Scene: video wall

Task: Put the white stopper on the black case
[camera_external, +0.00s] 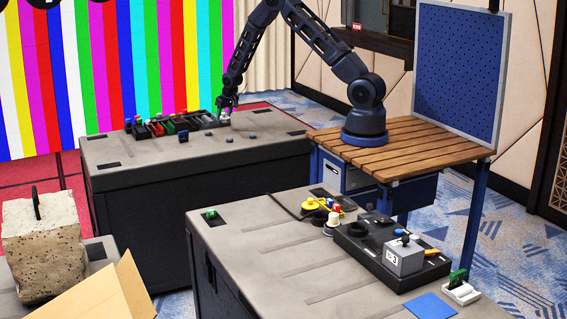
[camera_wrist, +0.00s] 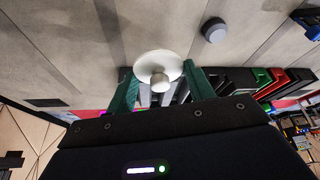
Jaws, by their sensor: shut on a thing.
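The white stopper (camera_wrist: 160,66), a round disc with a small knob, is between the green fingertips of my gripper (camera_wrist: 163,82) in the wrist view. My gripper is shut on it. In the external view my gripper (camera_external: 225,111) is low over the right part of the far grey table, with the stopper a small white spot at its tip. A long black case (camera_external: 160,131) with coloured things in it lies just left of my gripper. Its dark compartments (camera_wrist: 236,80) show at the right in the wrist view. I cannot tell whether the stopper touches the table.
A small grey round piece (camera_wrist: 213,30) lies on the table near the stopper. The near grey table (camera_external: 270,245) carries a black panel (camera_external: 360,262) with a grey box (camera_external: 403,257) on it. The far table's front half is mostly clear.

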